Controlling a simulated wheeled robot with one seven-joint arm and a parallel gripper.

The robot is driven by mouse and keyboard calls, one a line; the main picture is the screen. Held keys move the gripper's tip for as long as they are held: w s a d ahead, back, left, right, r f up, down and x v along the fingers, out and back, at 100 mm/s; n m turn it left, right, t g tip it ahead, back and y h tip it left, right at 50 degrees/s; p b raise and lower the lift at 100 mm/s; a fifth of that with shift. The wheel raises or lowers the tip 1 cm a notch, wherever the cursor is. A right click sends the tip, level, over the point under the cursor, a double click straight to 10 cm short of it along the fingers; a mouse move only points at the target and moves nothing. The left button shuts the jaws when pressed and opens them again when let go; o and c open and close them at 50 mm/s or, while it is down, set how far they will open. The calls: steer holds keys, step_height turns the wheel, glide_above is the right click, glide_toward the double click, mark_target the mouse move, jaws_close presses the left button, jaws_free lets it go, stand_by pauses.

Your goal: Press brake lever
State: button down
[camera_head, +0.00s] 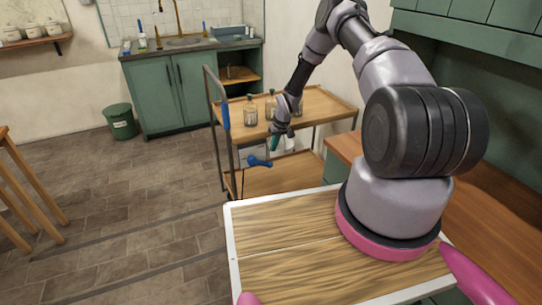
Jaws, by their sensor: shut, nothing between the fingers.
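A blue lever (260,162) with a rounded end shows low at the near side of a wooden two-shelf cart (322,102). It appears to be the brake lever. My gripper (275,143) points down just above and to the right of the lever, in front of the cart's top shelf edge. Its fingers are shut and look empty. A small gap seems to lie between the fingertips and the lever, but I cannot tell the depth. Part of the cart is hidden behind my arm.
Several bottles (250,112) stand on the cart's top shelf, close to my gripper. The cart has a metal handle with a blue grip (225,114) at left. A green bin (121,122) and a sink cabinet stand behind.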

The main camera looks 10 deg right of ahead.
steer(key=shift+v, duration=1.75)
steer(key=s+d+r+m+t+h, duration=0.1)
steer(key=s+r, duration=0.3)
steer(key=r, duration=1.5)
steer(key=s+d+r+m+t+h, duration=0.1)
steer(key=s+r, duration=0.2)
steer(key=r, duration=1.6)
steer(key=s+r+m+t, duration=0.1)
steer(key=s+r+m, duration=0.1)
steer(key=s+r, duration=1.1)
steer(key=s+r+m+t+y, duration=0.1)
steer(key=s+r, duration=0.1)
steer(key=s, duration=0.7)
steer(key=s+a+r+m+t, duration=0.1)
steer(key=s+r, duration=0.1)
steer(key=s, duration=0.8)
steer(key=shift+r+y, duration=0.35)
steer(key=shift+y, duration=0.05)
